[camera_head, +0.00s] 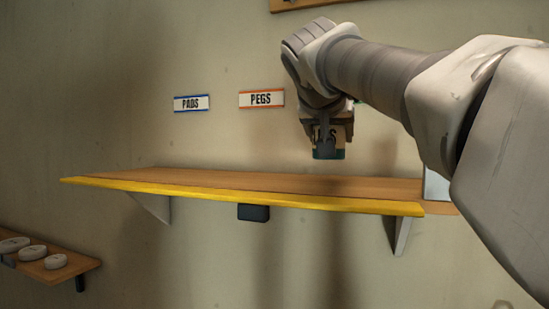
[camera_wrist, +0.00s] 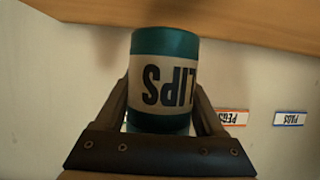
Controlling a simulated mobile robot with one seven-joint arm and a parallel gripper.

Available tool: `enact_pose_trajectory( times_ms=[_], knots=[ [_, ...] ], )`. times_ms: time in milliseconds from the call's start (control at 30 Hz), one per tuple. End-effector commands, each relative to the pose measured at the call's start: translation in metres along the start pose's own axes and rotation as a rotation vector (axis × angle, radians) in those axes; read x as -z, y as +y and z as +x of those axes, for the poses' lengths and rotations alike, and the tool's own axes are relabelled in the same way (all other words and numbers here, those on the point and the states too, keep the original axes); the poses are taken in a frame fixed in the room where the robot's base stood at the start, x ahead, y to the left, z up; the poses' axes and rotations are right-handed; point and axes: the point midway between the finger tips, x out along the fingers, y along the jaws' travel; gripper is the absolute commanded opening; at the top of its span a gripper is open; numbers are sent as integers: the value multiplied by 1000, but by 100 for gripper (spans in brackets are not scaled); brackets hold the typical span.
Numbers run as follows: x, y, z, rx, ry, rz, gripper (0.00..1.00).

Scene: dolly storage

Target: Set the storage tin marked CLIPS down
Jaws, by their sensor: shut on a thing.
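The storage tin is a teal cylinder with a cream label; in the wrist view the tin (camera_wrist: 163,48) shows part of the word CLIPS upside down. My gripper (camera_wrist: 162,115) is shut on the tin, with a finger on each side of it. In the head view my gripper (camera_head: 324,125) holds the tin (camera_head: 330,154) above the wooden shelf with the yellow front edge (camera_head: 240,194). The tin looks upright and apart from the shelf board. My gripper hides much of the tin in the head view.
Wall labels PADS (camera_head: 191,103) and PEGS (camera_head: 261,98) are left of my gripper. The shelf top beneath them is bare. A lower shelf (camera_head: 60,270) at left carries several white round things. Another board (camera_head: 300,4) is overhead. A pale panel (camera_head: 436,186) stands at the shelf's right end.

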Motion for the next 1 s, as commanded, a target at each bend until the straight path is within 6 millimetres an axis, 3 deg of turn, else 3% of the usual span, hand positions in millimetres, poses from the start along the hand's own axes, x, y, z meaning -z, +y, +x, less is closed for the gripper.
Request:
enact_pose_trajectory(
  times_ms=[200, 533, 1000],
  knots=[
    [-6, -11, 13, 0, 2, 0, 1],
    [-38, -10, 26, -1, 3, -1, 1],
    [-45, -11, 29, 0, 3, 1, 1]
  ],
)
